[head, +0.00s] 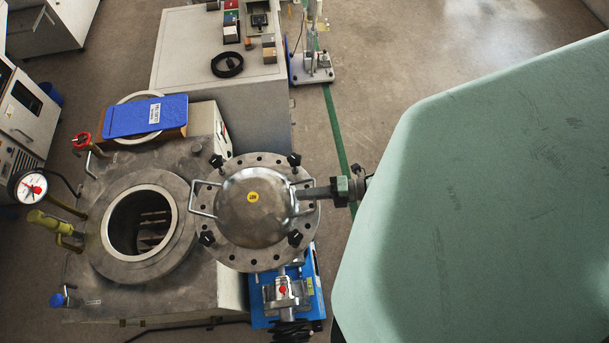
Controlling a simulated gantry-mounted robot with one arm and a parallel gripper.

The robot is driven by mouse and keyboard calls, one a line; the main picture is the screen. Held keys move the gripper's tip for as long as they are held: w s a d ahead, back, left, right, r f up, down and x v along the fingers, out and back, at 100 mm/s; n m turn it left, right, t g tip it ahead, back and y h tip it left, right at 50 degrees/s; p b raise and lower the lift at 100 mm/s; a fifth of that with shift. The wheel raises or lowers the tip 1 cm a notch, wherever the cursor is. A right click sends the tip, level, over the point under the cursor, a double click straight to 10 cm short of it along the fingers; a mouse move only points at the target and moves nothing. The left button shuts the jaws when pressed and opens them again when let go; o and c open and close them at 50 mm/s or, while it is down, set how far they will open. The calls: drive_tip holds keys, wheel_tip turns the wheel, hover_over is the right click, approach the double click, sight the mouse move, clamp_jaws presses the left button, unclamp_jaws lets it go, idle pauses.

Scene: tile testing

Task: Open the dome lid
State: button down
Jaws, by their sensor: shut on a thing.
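The dome lid (243,222) is a round metal cover with a ring of bolt holes, several black knobs and a yellow sticker. It sits to the right of the chamber's round opening (140,222), which is uncovered. The lid has a handle on each side; the left handle (201,199) is free. My gripper (302,196) comes in from the right and is shut on the lid's right handle. The fingertips are small in the view and partly merge with the handle.
A pressure gauge (31,186), a yellow-handled valve (48,223) and a red knob (81,140) stand left of the opening. A blue clipboard (145,116) lies behind it. A blue machine (311,285) is below the lid. A bench (190,50) stands at the back.

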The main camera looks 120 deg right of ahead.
drive_tip(key=shift+w+a+f, duration=0.1)
drive_tip(key=shift+f, duration=0.05)
drive_tip(key=c, duration=1.7)
unclamp_jaws()
drive_tip(key=shift+w, duration=0.15)
drive_tip(key=shift+o, duration=0.8)
drive_tip(key=b+v, duration=0.1)
drive_tip(key=v, duration=1)
drive_tip(key=shift+d, duration=0.2)
